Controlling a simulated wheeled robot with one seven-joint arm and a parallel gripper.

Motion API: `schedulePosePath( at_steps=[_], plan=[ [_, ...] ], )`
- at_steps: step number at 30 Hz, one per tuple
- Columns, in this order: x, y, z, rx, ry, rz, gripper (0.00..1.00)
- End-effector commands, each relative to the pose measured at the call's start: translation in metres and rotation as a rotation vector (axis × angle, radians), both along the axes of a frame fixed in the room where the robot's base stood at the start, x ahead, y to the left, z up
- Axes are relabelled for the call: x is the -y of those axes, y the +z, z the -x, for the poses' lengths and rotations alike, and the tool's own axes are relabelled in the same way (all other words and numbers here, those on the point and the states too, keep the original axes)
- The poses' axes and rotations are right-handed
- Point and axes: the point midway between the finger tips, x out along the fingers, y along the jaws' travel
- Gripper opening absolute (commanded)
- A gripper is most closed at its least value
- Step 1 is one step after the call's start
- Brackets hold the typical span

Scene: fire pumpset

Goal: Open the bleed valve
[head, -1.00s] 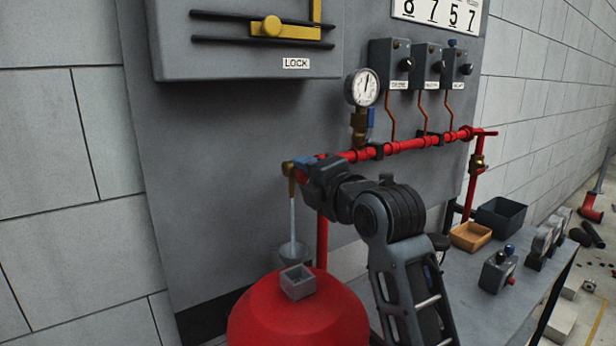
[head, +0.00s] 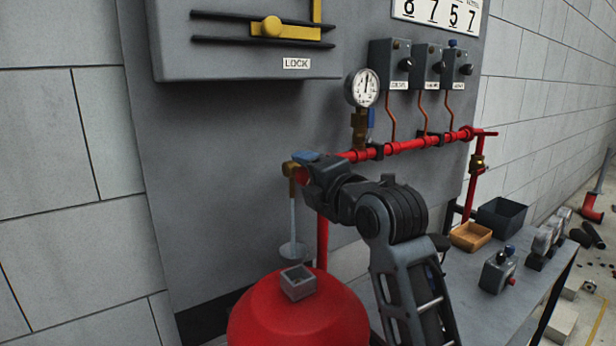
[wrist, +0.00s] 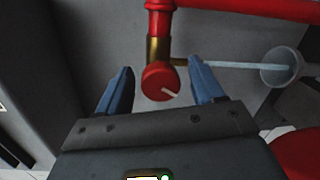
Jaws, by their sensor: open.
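The bleed valve shows in the wrist view as a round red knob (wrist: 158,82) with a white mark, on a brass body (wrist: 159,47) below a red pipe. My gripper (wrist: 160,68) is open, with one blue finger on each side of the knob. I cannot tell whether the fingers touch it. In the head view my gripper (head: 307,161) is at the left end of the red pipe, beside a brass outlet (head: 290,171), and hides the knob. A thin pale stream or rod runs from the outlet to a grey funnel (head: 292,251), also in the wrist view (wrist: 283,68).
A red tank (head: 297,325) with a small grey open box (head: 297,281) on top stands below my gripper. A pressure gauge (head: 362,88) rises from the red pipe (head: 405,145). Grey switch boxes (head: 390,64) hang above. Bins and small devices stand on the bench (head: 470,300) at right.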

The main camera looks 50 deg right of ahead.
Motion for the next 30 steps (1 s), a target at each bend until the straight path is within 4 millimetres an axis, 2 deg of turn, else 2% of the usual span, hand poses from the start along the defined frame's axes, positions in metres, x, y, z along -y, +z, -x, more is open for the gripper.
schedulePosePath(
  at_steps=[5,9,11,20,30],
  plan=[
    [-0.009,0.000,0.023,0.001,-0.001,0.000,0.67],
    [-0.019,0.002,0.050,0.000,-0.001,0.000,0.67],
    [-0.020,0.007,0.052,-0.004,0.000,-0.003,0.67],
    [-0.026,0.005,0.068,-0.002,0.000,-0.001,0.67],
    [-0.027,0.004,0.070,0.000,0.000,0.000,0.67]
  ],
)
